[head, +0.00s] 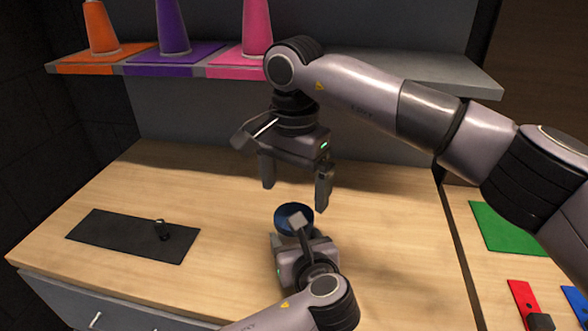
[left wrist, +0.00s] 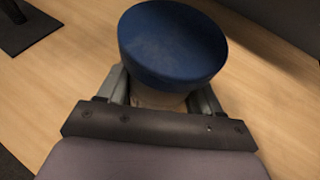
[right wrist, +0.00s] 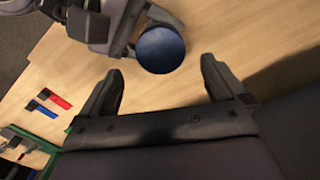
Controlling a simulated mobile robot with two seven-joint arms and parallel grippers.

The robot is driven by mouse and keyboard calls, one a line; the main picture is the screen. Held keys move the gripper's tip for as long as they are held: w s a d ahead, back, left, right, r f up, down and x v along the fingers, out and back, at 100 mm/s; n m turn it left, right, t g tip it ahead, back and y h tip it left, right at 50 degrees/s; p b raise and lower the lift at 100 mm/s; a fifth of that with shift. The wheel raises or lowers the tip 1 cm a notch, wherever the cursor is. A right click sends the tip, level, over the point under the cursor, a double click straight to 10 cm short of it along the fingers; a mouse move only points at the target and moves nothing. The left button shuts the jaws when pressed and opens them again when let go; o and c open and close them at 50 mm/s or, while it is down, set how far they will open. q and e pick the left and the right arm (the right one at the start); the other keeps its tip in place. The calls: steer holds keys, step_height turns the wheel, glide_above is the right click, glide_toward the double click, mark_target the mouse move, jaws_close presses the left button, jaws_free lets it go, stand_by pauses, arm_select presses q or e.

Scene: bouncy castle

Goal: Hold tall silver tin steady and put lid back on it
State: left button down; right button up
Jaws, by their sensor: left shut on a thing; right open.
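The blue lid (head: 293,218) is on top of the tin, between the fingers of my left gripper (head: 296,238). In the left wrist view the lid (left wrist: 172,45) covers the tin's top, and a pale strip of the tin (left wrist: 157,98) shows below it. I cannot tell whether the lid is fully seated. My left gripper is shut around the tin, with a finger on each side. My right gripper (head: 296,196) is open and empty above the lid. In the right wrist view the lid (right wrist: 160,49) lies beyond its spread fingertips. Most of the tin is hidden.
A black mat (head: 125,236) with a small black object (head: 161,230) lies at the left of the wooden worktop (head: 200,185). A shelf (head: 400,70) with orange, purple and pink cones runs above the back. A green mat (head: 508,228) and a red piece (head: 526,303) lie at the right.

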mark_target(295, 207)
steer(key=shift+f, duration=2.55)
steer(key=c, duration=1.1)
steer(key=shift+c, duration=0.2)
